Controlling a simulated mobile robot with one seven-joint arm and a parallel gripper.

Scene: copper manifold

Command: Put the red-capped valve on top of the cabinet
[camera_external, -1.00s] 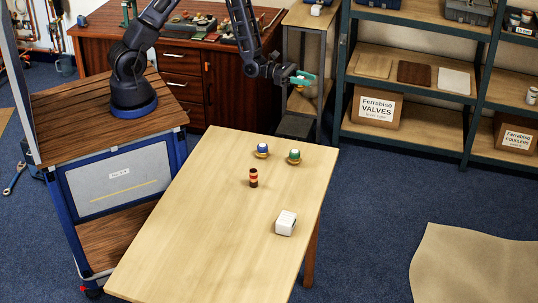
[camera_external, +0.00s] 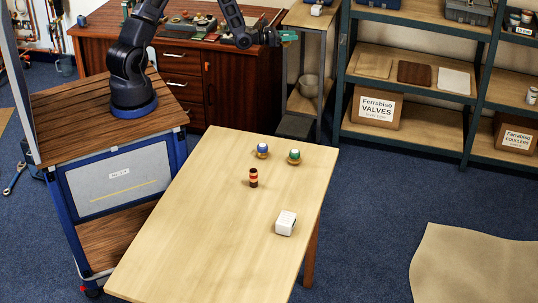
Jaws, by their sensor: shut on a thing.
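A blue-capped valve (camera_external: 262,150) and a green-capped valve (camera_external: 294,156) stand on the far end of the light wooden table (camera_external: 190,235). I cannot tell whether the gripper touches the cabinet.
Tools and small parts lie on the cabinet top. A narrow shelf unit (camera_external: 300,18) with a bowl (camera_external: 309,85) stands right of the gripper.

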